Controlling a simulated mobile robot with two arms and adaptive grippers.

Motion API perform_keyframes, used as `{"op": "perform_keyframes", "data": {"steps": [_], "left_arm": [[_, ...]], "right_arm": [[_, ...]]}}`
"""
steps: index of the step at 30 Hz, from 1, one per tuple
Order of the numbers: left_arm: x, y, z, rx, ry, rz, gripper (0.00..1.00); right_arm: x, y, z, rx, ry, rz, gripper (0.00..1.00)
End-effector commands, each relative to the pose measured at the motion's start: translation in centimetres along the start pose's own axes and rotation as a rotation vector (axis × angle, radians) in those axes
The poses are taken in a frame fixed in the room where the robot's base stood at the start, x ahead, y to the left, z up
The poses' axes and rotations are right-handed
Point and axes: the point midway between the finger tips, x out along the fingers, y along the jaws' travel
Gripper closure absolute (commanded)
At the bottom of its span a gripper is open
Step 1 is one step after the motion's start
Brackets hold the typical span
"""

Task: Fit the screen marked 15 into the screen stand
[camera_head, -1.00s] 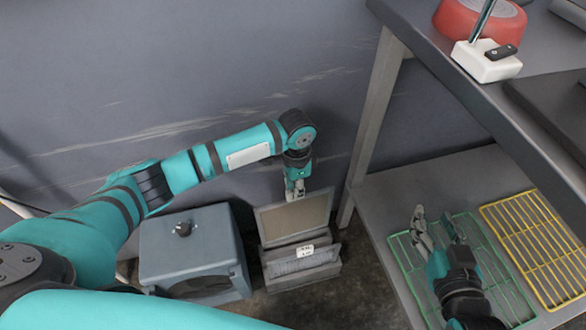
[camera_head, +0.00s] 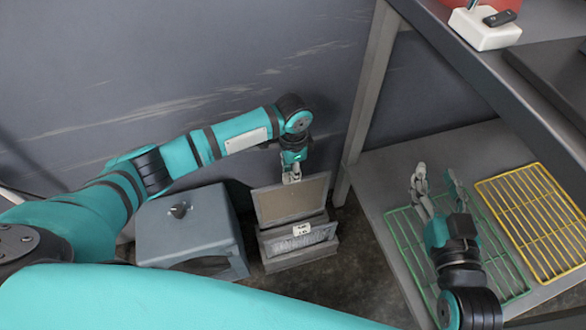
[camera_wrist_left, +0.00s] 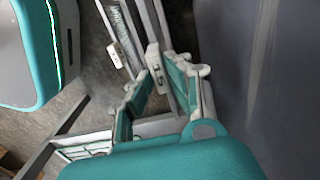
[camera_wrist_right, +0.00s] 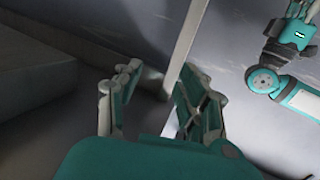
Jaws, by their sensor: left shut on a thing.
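A tan, grey-framed screen (camera_head: 291,201) stands upright in my left gripper (camera_head: 291,178), which is shut on its top edge. The screen's lower edge is hidden behind the front of the grey screen stand (camera_head: 300,258) on the floor, so I cannot tell how deep it sits. A white label (camera_head: 302,229) on a mesh panel at the stand's front is too small to read. The left wrist view also shows the label (camera_wrist_left: 114,53) and the gripper's fingers (camera_wrist_left: 172,88). My right gripper (camera_head: 435,172) is open and empty over the low shelf, also seen in its wrist view (camera_wrist_right: 150,85).
A grey stool-like box (camera_head: 188,235) stands left of the stand. Right of it are a table leg (camera_head: 368,90) and a low shelf (camera_head: 385,185) with a green wire rack (camera_head: 395,232) and a yellow one (camera_head: 535,215). A wall lies close behind.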

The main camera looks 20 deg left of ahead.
Motion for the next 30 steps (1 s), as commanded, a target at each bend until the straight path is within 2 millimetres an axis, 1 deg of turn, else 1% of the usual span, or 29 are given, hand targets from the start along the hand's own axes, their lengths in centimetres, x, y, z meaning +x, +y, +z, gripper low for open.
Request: {"op": "perform_keyframes", "data": {"steps": [9,30], "left_arm": [[0.3,0.0,0.0,0.000,0.001,-0.001,1.00],[1.1,0.0,0.0,0.000,0.000,-0.001,1.00]], "right_arm": [[0.3,-0.3,-1.9,0.000,0.103,-0.008,0.60],[-0.2,-0.6,-5.0,0.007,0.300,-0.014,0.60]]}}
